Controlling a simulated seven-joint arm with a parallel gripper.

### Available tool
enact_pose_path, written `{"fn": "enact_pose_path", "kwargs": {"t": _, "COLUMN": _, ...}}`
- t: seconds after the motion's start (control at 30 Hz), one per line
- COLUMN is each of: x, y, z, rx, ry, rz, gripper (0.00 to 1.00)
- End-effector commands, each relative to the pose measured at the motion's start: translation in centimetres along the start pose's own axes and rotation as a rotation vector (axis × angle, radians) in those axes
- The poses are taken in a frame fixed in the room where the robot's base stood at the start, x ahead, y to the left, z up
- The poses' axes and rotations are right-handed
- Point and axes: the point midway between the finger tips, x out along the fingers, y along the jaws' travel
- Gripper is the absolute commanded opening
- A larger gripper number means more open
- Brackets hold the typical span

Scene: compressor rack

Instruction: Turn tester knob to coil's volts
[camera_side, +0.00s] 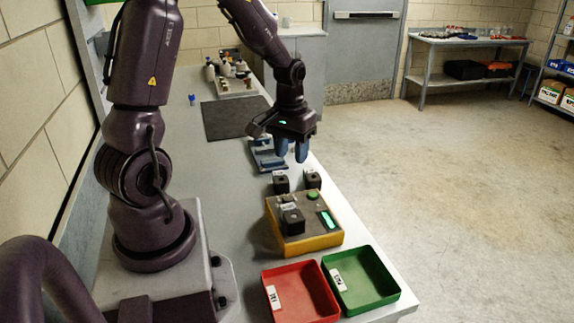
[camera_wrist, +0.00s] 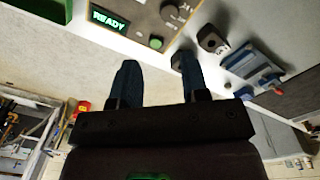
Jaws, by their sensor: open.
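The tester (camera_side: 313,241) is a yellow-sided box with a grey top on the bench. It has a green button (camera_side: 312,195) and a lit screen (camera_side: 327,220), which reads READY in the wrist view (camera_wrist: 109,19). My gripper (camera_side: 291,152) is open and empty, above the bench behind the tester. Its two blue fingers (camera_wrist: 156,64) are apart in the wrist view.
Two black coils (camera_side: 281,182) (camera_side: 312,179) stand just behind the tester. A blue fixture (camera_side: 268,157) is farther back, below my gripper. A red tray (camera_side: 317,318) and a green tray (camera_side: 374,303) lie in front. A dark mat (camera_side: 232,118) lies farther back.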

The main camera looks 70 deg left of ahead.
Motion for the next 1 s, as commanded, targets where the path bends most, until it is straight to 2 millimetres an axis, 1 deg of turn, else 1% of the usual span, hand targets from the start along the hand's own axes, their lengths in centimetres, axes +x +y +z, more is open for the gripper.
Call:
{"fn": "enact_pose_path", "kwargs": {"t": 0.03, "x": 0.2, "y": 0.8, "z": 0.2, "rx": 0.029, "ry": -0.004, "rz": -0.009, "gripper": 0.42}}
{"fn": "enact_pose_path", "kwargs": {"t": 0.13, "x": 0.7, "y": 1.8, "z": 0.7, "rx": 0.031, "ry": -0.016, "rz": -0.032, "gripper": 0.42}}
{"fn": "enact_pose_path", "kwargs": {"t": 0.17, "x": 0.8, "y": 2.0, "z": 0.9, "rx": 0.002, "ry": -0.019, "rz": -0.039, "gripper": 0.42}}
{"fn": "enact_pose_path", "kwargs": {"t": 0.23, "x": 1.0, "y": 2.1, "z": 1.1, "rx": -0.115, "ry": -0.02, "rz": -0.052, "gripper": 0.42}}
{"fn": "enact_pose_path", "kwargs": {"t": 0.37, "x": 0.9, "y": 1.7, "z": 1.2, "rx": -0.433, "ry": 0.002, "rz": -0.063, "gripper": 0.42}}
{"fn": "enact_pose_path", "kwargs": {"t": 0.43, "x": 0.6, "y": 1.3, "z": 1.1, "rx": -0.625, "ry": 0.019, "rz": -0.058, "gripper": 0.42}}
{"fn": "enact_pose_path", "kwargs": {"t": 0.5, "x": 0.3, "y": 0.5, "z": 0.8, "rx": -0.828, "ry": 0.037, "rz": -0.045, "gripper": 0.42}}
{"fn": "enact_pose_path", "kwargs": {"t": 0.6, "x": -0.1, "y": -0.9, "z": 0.5, "rx": -1.086, "ry": 0.053, "rz": -0.021, "gripper": 0.42}}
{"fn": "enact_pose_path", "kwargs": {"t": 0.67, "x": -0.1, "y": -1.2, "z": 0.4, "rx": -1.189, "ry": 0.054, "rz": -0.008, "gripper": 0.42}}
{"fn": "enact_pose_path", "kwargs": {"t": 0.77, "x": -0.1, "y": -1.0, "z": 0.4, "rx": -1.276, "ry": 0.05, "rz": 0.004, "gripper": 0.42}}
{"fn": "enact_pose_path", "kwargs": {"t": 0.87, "x": 0.3, "y": -1.1, "z": 0.3, "rx": -1.306, "ry": 0.05, "rz": 0.002, "gripper": 0.42}}
{"fn": "enact_pose_path", "kwargs": {"t": 0.97, "x": 1.4, "y": -1.1, "z": 0.3, "rx": -1.307, "ry": 0.048, "rz": 0.0, "gripper": 0.42}}
{"fn": "enact_pose_path", "kwargs": {"t": 1.0, "x": 2.0, "y": -1.2, "z": 0.3, "rx": -1.307, "ry": 0.048, "rz": -0.002, "gripper": 0.42}}
